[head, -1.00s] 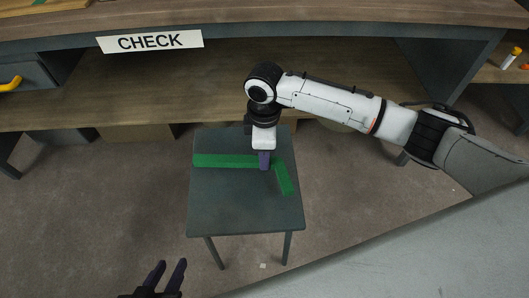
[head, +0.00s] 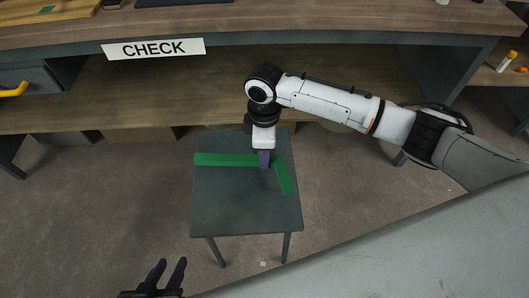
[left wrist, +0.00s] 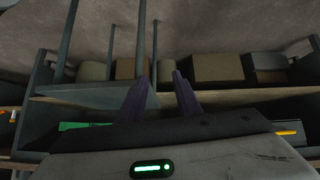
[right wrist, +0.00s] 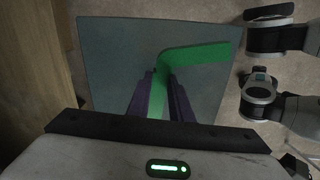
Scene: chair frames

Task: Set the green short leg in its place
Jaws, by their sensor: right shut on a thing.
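A green bent piece, taken as the green short leg (head: 226,160), lies over the small dark table (head: 245,208). In the right wrist view the green piece (right wrist: 203,53) bends at a corner just beyond the fingertips. My right gripper (head: 265,162) is shut on its long arm near the corner. Whether it touches the tabletop is unclear. My left gripper (head: 172,272) is open and empty, apart from the table; its spread fingers show in the left wrist view (left wrist: 157,88).
A workbench with a lower shelf (head: 120,100) and a CHECK sign (head: 153,49) stands behind the table. A yellow handle (head: 14,90) is at the left. The near part of the tabletop and the floor left of it are clear.

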